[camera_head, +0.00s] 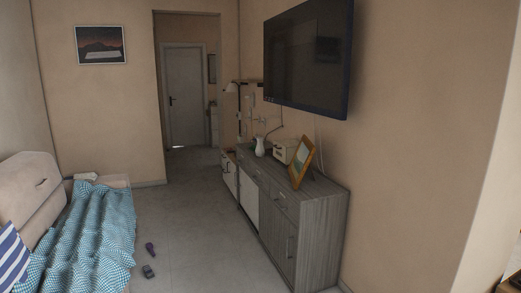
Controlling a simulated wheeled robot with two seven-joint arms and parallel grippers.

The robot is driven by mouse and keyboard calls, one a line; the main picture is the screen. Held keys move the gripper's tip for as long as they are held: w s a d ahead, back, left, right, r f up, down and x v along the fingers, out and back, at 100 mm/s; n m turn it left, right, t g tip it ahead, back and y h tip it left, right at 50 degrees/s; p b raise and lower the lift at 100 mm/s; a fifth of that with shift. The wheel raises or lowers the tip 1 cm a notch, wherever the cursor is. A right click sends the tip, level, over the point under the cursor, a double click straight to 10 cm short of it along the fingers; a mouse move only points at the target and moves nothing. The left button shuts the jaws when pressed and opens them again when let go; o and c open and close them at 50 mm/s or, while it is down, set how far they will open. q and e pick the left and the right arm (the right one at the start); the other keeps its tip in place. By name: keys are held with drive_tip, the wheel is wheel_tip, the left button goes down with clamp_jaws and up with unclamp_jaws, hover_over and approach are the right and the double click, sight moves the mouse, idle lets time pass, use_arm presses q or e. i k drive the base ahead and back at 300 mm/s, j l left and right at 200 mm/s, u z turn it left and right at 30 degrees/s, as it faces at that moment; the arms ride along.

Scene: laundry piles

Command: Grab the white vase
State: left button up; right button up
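A small white vase (260,146) stands upright on top of the grey wooden cabinet (317,226), toward its far end. It is to the left of a cream box-shaped object and a picture frame. Neither of my grippers is in view, and nothing is touching the vase.
A cream box-like object (284,151) and a wooden picture frame (302,161) stand on the cabinet. A television (308,58) hangs above. A bed with a blue checked cover (85,235) is at left. Two small dark items (150,248) (148,271) lie on the otherwise clear floor (190,215).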

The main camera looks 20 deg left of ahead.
sight(259, 151)
drive_tip(key=i+u, duration=0.4)
drive_tip(key=i, duration=0.25)
drive_tip(key=i+j+u, duration=0.25)
drive_tip(key=i+u, duration=0.15)
drive_tip(key=i, duration=0.9)
drive_tip(key=i+l+u, duration=0.15)
drive_tip(key=i+u, duration=0.25)
drive_tip(key=i, duration=0.85)
drive_tip(key=i+z, duration=0.1)
drive_tip(key=i, duration=0.5)
drive_tip(key=i+j+z, duration=0.1)
drive_tip(key=i, duration=0.45)
drive_tip(key=i+j+z, duration=0.1)
drive_tip(key=i, duration=0.5)
drive_tip(key=i+j+z, duration=0.1)
drive_tip(key=i, duration=0.5)
drive_tip(key=i+z, duration=0.45)
drive_tip(key=i+j+z, duration=0.25)
drive_tip(key=i+z, duration=0.2)
drive_tip(key=i+j+z, duration=0.3)
drive_tip(key=z, duration=0.15)
drive_tip(key=i+j+z, duration=0.2)
drive_tip(key=i+j, duration=0.15)
drive_tip(key=j, duration=0.15)
